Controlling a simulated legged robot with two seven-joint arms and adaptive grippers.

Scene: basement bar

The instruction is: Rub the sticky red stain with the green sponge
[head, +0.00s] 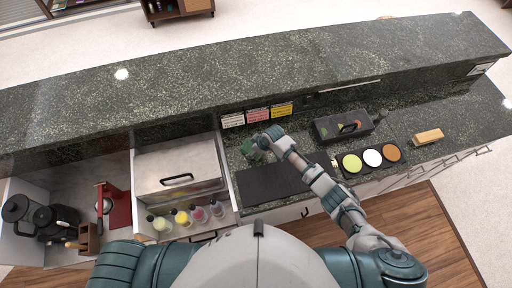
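My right arm reaches up and left over the dark granite counter. Its gripper (259,146) is low over the back of the counter, above the black mat. A green piece that looks like the green sponge (248,149) shows at its fingertips, partly covered by the fingers. The gripper appears shut on it. Whether the sponge touches the counter cannot be told. I cannot make out a red stain; the hand and arm may cover it. My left gripper is out of view; only my left shoulder shows.
A black mat (262,184) lies in front of the gripper. To its right are a dark caddy (343,126), a tray of coloured discs (372,173) and a wooden block (428,136). To the left are a metal-lidded box (178,165), bottles (181,217) and a red appliance (113,207).

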